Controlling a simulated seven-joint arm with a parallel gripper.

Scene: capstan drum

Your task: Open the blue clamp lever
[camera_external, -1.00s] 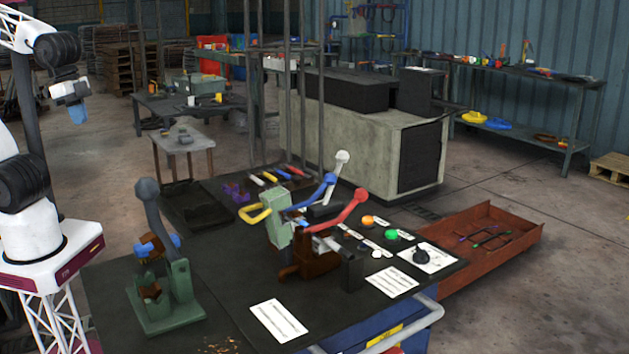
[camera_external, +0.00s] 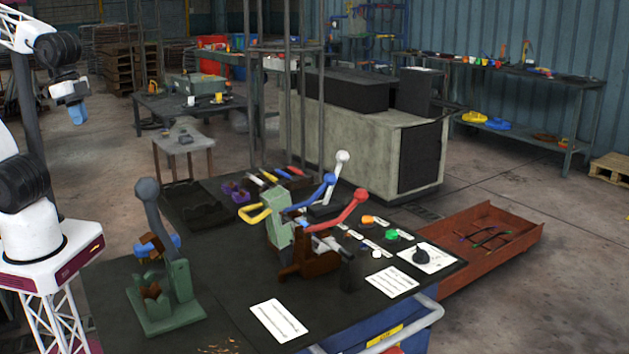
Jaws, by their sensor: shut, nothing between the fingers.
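The blue clamp lever (camera_external: 312,195) slants up to the right from the green clamp body (camera_external: 280,228) at the middle of the dark table. A red lever (camera_external: 338,213) lies just in front of it, and a white-knobbed lever (camera_external: 341,164) rises just behind it. My gripper (camera_external: 78,114) is at the upper left, far from the clamp and higher than the table. Its blue fingertips point down, shut and empty. The lower parts of the blue lever are partly hidden by the neighbouring levers.
A green press with a tall grey lever (camera_external: 152,203) stands on the table's front left, between my arm and the clamp. Orange and green buttons (camera_external: 391,235) and a black knob (camera_external: 423,256) lie to the right. White cards (camera_external: 279,321) lie on the front of the table (camera_external: 230,310).

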